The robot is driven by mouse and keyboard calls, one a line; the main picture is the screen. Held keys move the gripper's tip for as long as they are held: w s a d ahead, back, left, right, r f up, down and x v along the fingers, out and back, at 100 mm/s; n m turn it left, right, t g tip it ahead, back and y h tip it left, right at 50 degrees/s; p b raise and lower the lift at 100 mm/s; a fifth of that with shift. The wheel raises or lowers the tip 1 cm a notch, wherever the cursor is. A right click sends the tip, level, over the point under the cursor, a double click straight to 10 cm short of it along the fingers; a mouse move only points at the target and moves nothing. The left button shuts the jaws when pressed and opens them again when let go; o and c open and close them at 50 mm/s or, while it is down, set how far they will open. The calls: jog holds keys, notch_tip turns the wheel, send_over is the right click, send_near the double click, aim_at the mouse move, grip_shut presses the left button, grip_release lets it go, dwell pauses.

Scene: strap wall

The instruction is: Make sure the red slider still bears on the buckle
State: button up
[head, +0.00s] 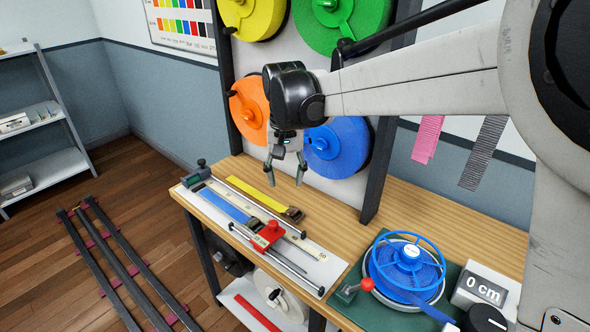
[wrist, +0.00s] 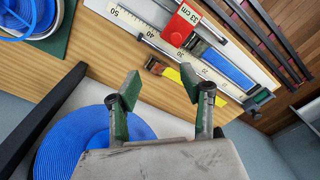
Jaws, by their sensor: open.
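The red slider (head: 267,236) sits on the measuring rig (head: 318,266) on the wooden bench. It also shows in the wrist view (wrist: 180,25), with a label reading 33 cm. A blue strap (head: 226,206) lies flat along the ruler. Its dark buckle (wrist: 196,43) is right beside the slider; I cannot tell whether they touch. A yellow strap (head: 252,194) lies behind it, with its own buckle (head: 293,214). My gripper (head: 285,174) is open and empty above the back of the bench, behind the rig. Its two fingers (wrist: 160,88) are apart in the wrist view.
Strap reels, including a blue one (head: 337,146), hang on the rack behind the bench. A blue winder (head: 405,266) stands on a green base at right, by a 0 cm display (head: 484,288). Pink (head: 427,138) and grey (head: 484,152) straps hang on the wall.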

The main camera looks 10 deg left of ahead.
aim_at(273, 222)
jog(key=a+f, duration=0.1)
jog(key=f, duration=0.4)
jog(key=a+f, duration=0.1)
jog(key=f, duration=0.4)
jog(key=a+f, duration=0.1)
jog(key=f, duration=0.4)
jog(key=shift+s+a+f, duration=0.25)
jog(key=shift+a, duration=0.1)
jog(key=shift+c, duration=0.4)
grip_shut()
